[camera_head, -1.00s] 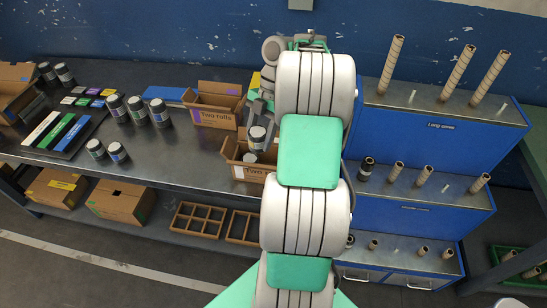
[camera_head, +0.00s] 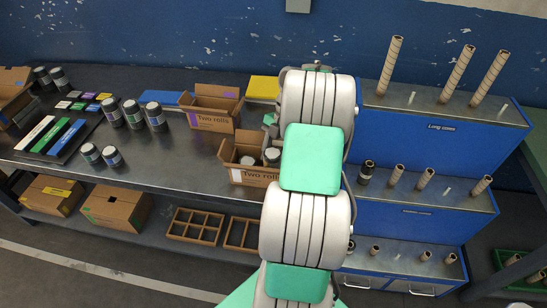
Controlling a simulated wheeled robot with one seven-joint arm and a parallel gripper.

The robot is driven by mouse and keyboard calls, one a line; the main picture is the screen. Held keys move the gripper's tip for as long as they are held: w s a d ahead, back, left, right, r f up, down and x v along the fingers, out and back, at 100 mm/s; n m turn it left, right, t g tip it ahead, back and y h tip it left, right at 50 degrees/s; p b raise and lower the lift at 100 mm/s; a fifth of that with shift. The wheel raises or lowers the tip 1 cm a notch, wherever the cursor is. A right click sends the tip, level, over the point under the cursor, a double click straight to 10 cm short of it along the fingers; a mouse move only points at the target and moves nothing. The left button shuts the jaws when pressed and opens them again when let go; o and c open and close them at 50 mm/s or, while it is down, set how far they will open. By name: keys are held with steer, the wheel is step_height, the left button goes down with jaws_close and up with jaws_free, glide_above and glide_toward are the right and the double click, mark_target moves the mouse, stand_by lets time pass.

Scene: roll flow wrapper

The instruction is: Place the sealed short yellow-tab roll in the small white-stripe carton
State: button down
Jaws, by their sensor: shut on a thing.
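The small open carton marked "Two rolls" (camera_head: 247,177), with a pale stripe at its left front corner, stands near the bench's front edge. Inside it, one dark roll with a pale top (camera_head: 247,160) is at the left. A second roll (camera_head: 272,155) is at the right, its top showing at about rim height. My gripper (camera_head: 270,124) is mostly hidden behind my arm, above the carton's right side. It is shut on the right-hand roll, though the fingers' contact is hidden. No yellow tab can be made out on either roll.
A purple-striped carton (camera_head: 211,107) stands just behind, and a yellow block (camera_head: 263,88) is at the back. Several dark rolls (camera_head: 133,113) stand to the left. The blue stepped core rack (camera_head: 440,140) is at the right.

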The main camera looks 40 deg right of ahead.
steer(key=shift+f+b, duration=0.35)
steer(key=shift+f, duration=0.05)
steer(key=c, duration=0.9)
jaws_free()
steer(key=shift+r, duration=0.15)
